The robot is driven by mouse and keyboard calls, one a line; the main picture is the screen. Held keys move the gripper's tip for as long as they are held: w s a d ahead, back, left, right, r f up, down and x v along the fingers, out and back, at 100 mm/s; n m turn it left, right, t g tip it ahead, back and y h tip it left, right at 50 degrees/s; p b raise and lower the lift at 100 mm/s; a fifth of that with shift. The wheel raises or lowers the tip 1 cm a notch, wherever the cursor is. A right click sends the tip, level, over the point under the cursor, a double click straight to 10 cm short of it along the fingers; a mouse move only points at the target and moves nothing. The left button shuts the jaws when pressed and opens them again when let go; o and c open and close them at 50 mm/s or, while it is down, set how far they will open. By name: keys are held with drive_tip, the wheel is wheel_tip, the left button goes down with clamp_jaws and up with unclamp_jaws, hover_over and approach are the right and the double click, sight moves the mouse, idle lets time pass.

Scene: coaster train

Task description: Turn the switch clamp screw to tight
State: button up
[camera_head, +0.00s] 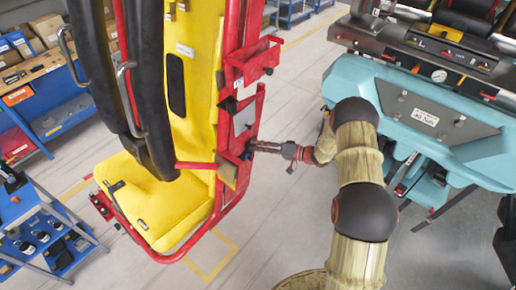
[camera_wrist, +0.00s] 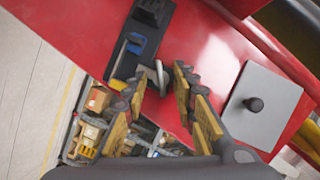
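My gripper (camera_head: 256,147) reaches in from the right to the red side frame (camera_head: 238,190) of the yellow-seated coaster car (camera_head: 165,205). In the wrist view my gripper (camera_wrist: 160,78) is open, its wood-coloured pads standing apart on both sides of a small silver piece (camera_wrist: 161,76). That piece looks like the clamp screw's handle; its base and whether the pads touch it are unclear. Just left of it a black plate (camera_wrist: 148,42) carries a blue part (camera_wrist: 131,50) and a small yellow part. A grey plate with a black knob (camera_wrist: 254,103) lies to the right.
A teal machine (camera_head: 420,110) with a dark control panel stands at right. Blue shelves with boxes (camera_head: 45,75) and a blue cart (camera_head: 40,225) stand at left. Black padded restraints (camera_head: 140,90) hang over the seat. The grey floor between car and machine is clear.

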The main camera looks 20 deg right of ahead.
drive_tip(key=shift+o, duration=0.5)
drive_tip(key=v, duration=1.2)
